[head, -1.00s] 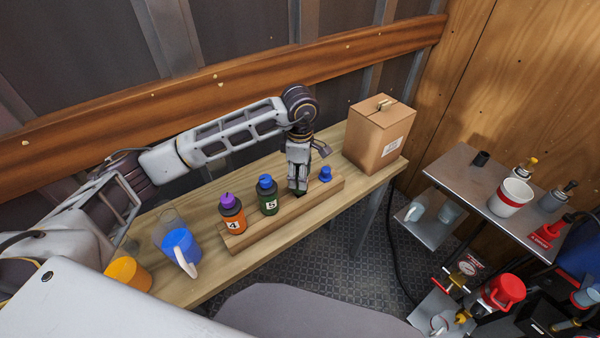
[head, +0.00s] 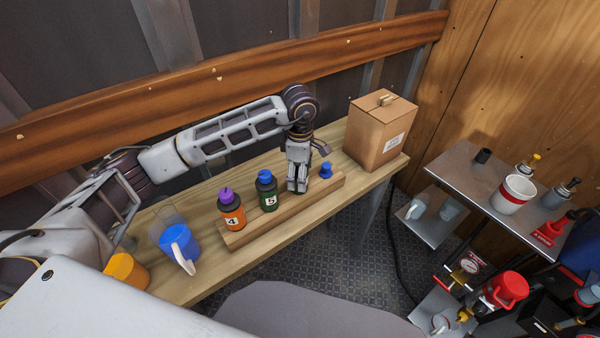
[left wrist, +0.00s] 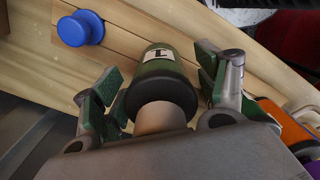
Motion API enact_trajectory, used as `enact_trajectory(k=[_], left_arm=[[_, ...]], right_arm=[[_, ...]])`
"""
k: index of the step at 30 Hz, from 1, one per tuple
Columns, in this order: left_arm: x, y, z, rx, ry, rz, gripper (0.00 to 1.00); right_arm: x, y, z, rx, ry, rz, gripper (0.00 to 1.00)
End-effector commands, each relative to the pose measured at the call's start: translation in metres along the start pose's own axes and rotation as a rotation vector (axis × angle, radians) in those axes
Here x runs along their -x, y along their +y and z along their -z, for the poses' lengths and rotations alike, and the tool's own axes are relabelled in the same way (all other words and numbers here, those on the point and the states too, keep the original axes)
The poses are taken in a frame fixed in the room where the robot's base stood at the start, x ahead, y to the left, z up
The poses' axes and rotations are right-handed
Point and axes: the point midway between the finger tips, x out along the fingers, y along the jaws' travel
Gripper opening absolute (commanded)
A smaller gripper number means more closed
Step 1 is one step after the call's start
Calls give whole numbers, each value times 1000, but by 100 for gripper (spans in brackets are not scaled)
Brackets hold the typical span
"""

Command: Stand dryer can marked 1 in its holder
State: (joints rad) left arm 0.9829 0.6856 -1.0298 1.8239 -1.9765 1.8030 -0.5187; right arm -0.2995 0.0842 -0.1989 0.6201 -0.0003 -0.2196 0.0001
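The dryer can (left wrist: 160,72) is green with a dark shoulder and a beige top. Its white label seems to read 1 in the left wrist view. In the head view my left gripper (head: 298,188) points down over the wooden holder (head: 262,226), right of the green can marked 5 (head: 268,194), and hides the held can. I cannot tell whether the can's base is seated. My right gripper is not in view.
An orange can marked 4 (head: 232,216) stands at the holder's left. A small blue-topped piece (head: 326,170) is at its right. A blue jug (head: 178,244) and a yellow cup (head: 126,270) are further left. A cardboard box (head: 378,135) stands at the bench's far end.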

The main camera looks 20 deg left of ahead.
Motion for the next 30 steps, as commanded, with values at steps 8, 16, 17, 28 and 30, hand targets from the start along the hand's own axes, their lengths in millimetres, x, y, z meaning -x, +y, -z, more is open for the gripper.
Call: enact_trajectory(k=[8, 16, 17, 28, 30], left_arm=[[0, 0, 0, 0, 1, 1, 73], [13, 0, 0, -1, -1, 0, 73], [16, 0, 0, -1, -1, -1, 73], [69, 1, 0, -1, 0, -3, 73], [79, 1, -1, -1, -1, -2, 73]], right_arm=[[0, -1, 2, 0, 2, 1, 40], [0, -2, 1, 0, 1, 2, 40], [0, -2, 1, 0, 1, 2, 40], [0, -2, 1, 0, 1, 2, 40], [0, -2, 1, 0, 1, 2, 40]])
